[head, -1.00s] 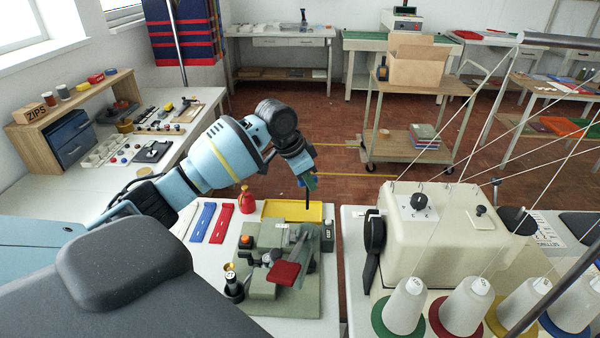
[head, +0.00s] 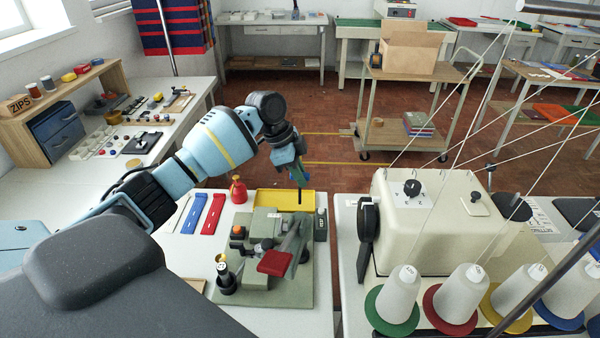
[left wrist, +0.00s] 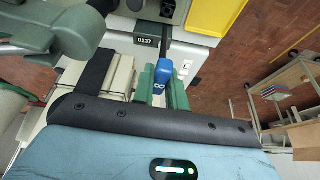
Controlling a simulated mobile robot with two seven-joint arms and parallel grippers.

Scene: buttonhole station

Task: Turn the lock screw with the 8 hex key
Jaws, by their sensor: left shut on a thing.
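My left gripper (head: 299,172) is shut on the 8 hex key, above the back of the green-grey buttonhole fixture (head: 290,292). In the left wrist view, the key's blue handle (left wrist: 162,74), marked with an 8, sits between the green fingers (left wrist: 176,92). The key's dark shaft (head: 300,194) points down, near a dark grey block (head: 320,224) on the fixture. I cannot tell whether its tip touches anything. I cannot make out the lock screw. The fixture carries a red pad (head: 275,262) and a plate marked 0137 (left wrist: 147,41). My right gripper is out of view.
A yellow tray (head: 268,196) lies behind the fixture, with a red bottle (head: 238,190) and red and blue strips (head: 212,217) to its left. A cream sewing machine (head: 430,225) with thread cones (head: 400,295) and taut threads stands at the right.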

